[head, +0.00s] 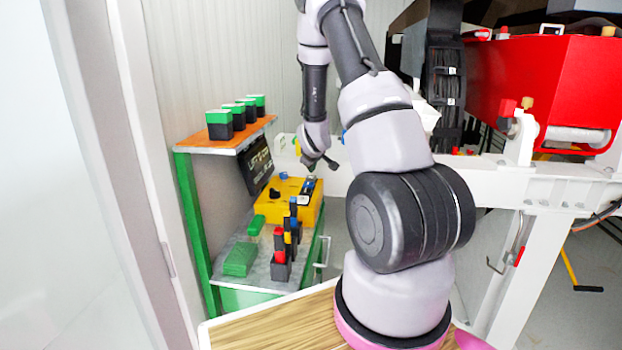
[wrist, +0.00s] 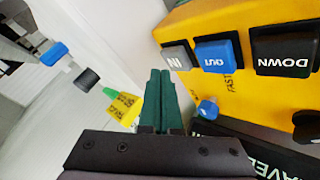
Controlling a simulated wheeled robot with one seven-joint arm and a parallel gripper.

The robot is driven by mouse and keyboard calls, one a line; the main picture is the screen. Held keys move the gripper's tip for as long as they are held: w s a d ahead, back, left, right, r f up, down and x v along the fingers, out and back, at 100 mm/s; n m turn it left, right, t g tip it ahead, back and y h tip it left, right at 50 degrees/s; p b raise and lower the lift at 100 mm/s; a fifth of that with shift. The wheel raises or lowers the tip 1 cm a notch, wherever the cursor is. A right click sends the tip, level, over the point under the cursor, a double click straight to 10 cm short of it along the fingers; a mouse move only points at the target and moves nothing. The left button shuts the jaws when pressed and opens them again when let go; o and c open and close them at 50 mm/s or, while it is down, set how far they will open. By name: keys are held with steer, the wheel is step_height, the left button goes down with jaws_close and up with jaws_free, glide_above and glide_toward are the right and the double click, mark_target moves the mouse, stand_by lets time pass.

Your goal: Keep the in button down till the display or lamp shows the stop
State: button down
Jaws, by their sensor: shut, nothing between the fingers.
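The yellow control box (head: 272,205) stands on the green-framed bench, and it fills the upper right of the wrist view (wrist: 240,90). In the wrist view its buttons appear upside down: the grey IN button (wrist: 177,57), a blue button (wrist: 215,55) and a black DOWN button (wrist: 285,52). The IN button is the nearest to my gripper (wrist: 160,72). The green fingers are shut and empty, with tips just left of and below that button; no contact is visible. The black display panel (head: 257,165) stands behind the box, its text unreadable in the head view. My gripper (head: 314,168) is above the box.
A small blue knob (wrist: 208,108) and a FAST label are on the box. Green-topped black containers (head: 219,124) stand on the orange shelf. A white beam (head: 480,184) runs at the right.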

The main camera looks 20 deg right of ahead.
stand_by(0.4)
steer(key=shift+f, duration=0.4)
